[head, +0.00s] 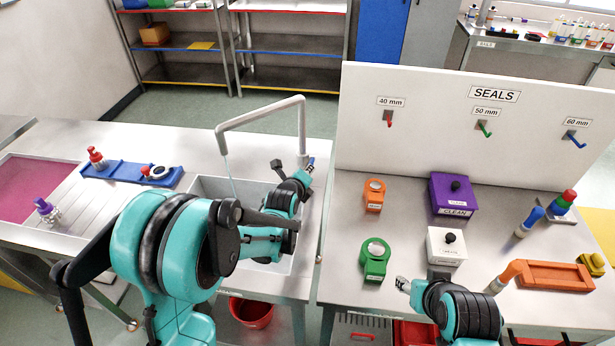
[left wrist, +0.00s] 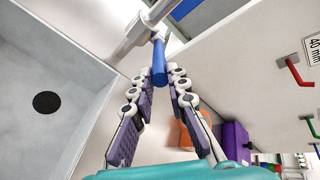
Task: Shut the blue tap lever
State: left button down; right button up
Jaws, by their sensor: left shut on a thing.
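The grey tap (head: 303,125) arches over the sink (head: 212,184), and a thin pale-blue line like water falls from its spout. The blue tap lever (left wrist: 159,62) shows in the left wrist view, pointing down from the tap body between my left fingertips. In the head view only a little blue of it shows by the tap base. My left gripper (left wrist: 160,78) is shut on the lever; in the head view my wrist hides most of this contact. My right gripper (head: 403,285) is low over the right bench; its finger gap is unclear.
A white SEALS panel (head: 360,150) stands just right of the tap. The right bench holds an orange block (head: 374,195), a green block (head: 375,261), a purple CLEAN box (head: 450,206) and a white box (head: 446,246). A blue rack (head: 127,172) lies left of the sink.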

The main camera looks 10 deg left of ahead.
pick_arm(q)
jog(key=shift+s+f+t+b, duration=0.15)
jog(key=shift+f+t+b, duration=0.65)
jog(key=shift+b, duration=0.85)
jog(key=shift+s+f+t+b, duration=0.2)
jog(key=shift+f+t+b, duration=0.4)
jog(key=shift+f+b, duration=0.8)
jog(key=shift+s+f+t+b, duration=0.15)
jog(key=shift+f+t+b, duration=0.5)
jog(key=shift+b, duration=1.3)
jog(key=shift+r, duration=0.25)
jog(key=c, duration=1.5)
grip_release()
jog(key=s, duration=0.8)
jog(key=s+a+r, duration=0.1)
jog(key=s, duration=0.3)
jog(key=shift+a, duration=0.1)
